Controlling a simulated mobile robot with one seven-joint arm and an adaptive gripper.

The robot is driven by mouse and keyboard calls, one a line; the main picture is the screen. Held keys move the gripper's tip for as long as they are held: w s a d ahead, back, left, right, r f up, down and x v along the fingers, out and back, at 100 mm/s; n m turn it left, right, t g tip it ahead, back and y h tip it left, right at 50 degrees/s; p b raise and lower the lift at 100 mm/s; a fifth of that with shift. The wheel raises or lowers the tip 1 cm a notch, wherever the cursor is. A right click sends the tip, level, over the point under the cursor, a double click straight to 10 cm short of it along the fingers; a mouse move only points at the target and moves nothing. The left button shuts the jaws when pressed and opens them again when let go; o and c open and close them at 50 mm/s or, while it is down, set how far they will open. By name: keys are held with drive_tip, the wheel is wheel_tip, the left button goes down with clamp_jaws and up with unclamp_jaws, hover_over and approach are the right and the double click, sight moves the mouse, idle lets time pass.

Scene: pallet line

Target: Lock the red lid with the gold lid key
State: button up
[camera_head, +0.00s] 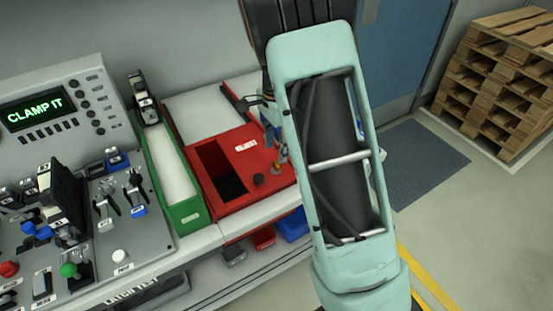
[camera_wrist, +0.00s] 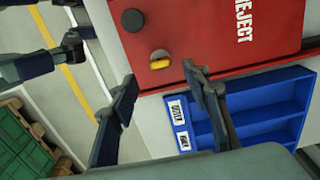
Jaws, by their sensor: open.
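The red lid (camera_head: 240,139) with a white label sits on a red bin at the middle of the head view. A dark opening (camera_head: 228,182) shows at its left. In the wrist view the lid (camera_wrist: 205,30) reads "REJECT". It bears a black knob (camera_wrist: 132,20) and the small gold lid key (camera_wrist: 161,64). The key (camera_head: 284,167) also shows near the lid's right side in the head view. My gripper (camera_wrist: 160,78) is open, its fingertips on either side of the key in the wrist picture, apart from it. In the head view my arm hides most of the gripper.
A blue divided tray (camera_wrist: 245,110) lies beside the red lid. A narrow green bin (camera_head: 188,215) stands left of the red one. A console (camera_head: 70,125) reading "CLAMP IT" is at far left. Wooden pallets (camera_head: 500,80) stand far right, with open floor between.

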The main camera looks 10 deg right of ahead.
sight(276, 163)
wheel_tip(276, 163, down, 6)
drive_tip(key=shift+r, duration=0.1)
drive_tip(key=shift+c, duration=0.5)
drive_tip(key=c, duration=1)
